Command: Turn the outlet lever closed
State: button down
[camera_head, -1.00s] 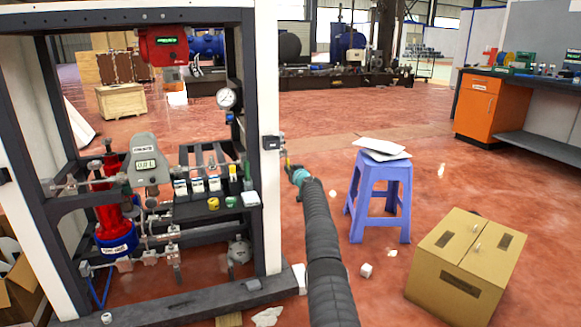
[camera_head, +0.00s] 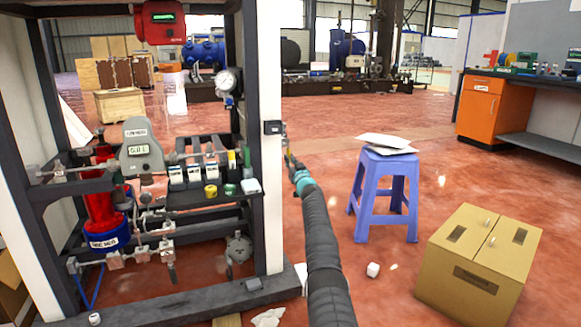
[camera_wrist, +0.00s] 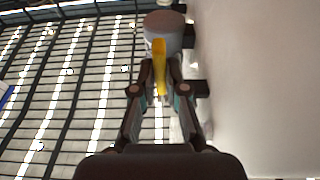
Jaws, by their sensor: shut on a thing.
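The outlet lever is the yellow lever (camera_wrist: 159,68) in the wrist view, below a grey round fitting (camera_wrist: 164,28). My gripper (camera_wrist: 161,82) is shut on the lever, with one finger on each side of it. In the head view my gripper (camera_head: 290,164) is beside the right white post (camera_head: 269,180) of the dispenser frame. The lever is too small and too covered there to tell its angle.
The dispenser frame holds a gauge (camera_head: 227,81), a red cylinder (camera_head: 101,205) and a shelf of small containers. A blue stool (camera_head: 385,195) with papers and a cardboard box (camera_head: 478,265) stand at right. Open floor lies between the post and stool.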

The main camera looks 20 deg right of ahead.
jog(key=shift+w+f+t+h, duration=0.3)
jog(key=shift+w+f, duration=0.05)
jog(key=shift+f, duration=0.05)
dwell(0.4)
jog(key=c, duration=1.2)
grip_release()
jog(key=shift+a, duration=0.15)
jog(key=shift+r, duration=0.1)
jog(key=shift+s+d+r, duration=0.1)
jog(key=shift+d, duration=0.1)
